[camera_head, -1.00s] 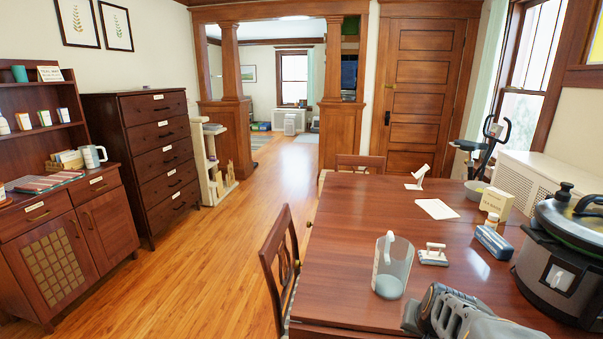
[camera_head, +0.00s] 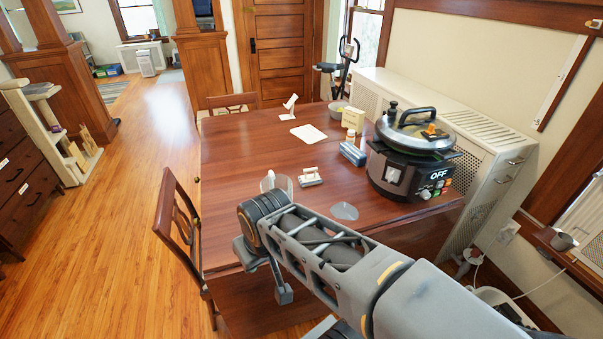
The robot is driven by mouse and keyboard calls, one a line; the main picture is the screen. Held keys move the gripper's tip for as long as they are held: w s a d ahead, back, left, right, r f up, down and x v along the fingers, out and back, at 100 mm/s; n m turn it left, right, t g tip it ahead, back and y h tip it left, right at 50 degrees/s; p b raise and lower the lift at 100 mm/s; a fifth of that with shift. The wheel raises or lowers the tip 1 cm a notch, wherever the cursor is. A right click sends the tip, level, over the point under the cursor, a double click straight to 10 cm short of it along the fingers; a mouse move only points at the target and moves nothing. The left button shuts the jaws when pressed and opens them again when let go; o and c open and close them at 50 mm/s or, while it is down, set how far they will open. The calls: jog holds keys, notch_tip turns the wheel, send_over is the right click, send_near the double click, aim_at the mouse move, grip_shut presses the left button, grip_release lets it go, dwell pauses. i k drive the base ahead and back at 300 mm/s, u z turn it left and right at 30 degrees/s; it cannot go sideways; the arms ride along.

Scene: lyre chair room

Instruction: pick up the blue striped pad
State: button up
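I cannot make out a blue striped pad in the current view. The only blue item I see on the table is a small blue-grey case (camera_head: 352,153) with a rounded top, beside the cooker. My arm (camera_head: 320,245) reaches in from the lower right over the near part of the table. Its far joint is near the table's left front edge, and darker parts hang below it. I cannot tell whether these parts belong to my gripper, and no fingertips show clearly.
The wooden table (camera_head: 240,160) holds a pressure cooker (camera_head: 410,155), a clear pitcher (camera_head: 278,183), a stamp-like item (camera_head: 310,177), a clear disc (camera_head: 343,211), a paper (camera_head: 308,133) and a cream box (camera_head: 353,118). A chair (camera_head: 176,215) stands left.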

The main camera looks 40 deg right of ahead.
aim_at(314, 179)
jog(key=u, duration=2.3)
jog(key=k, duration=0.35)
jog(key=z, duration=2.55)
jog(key=i, duration=0.5)
jog(key=u, duration=0.15)
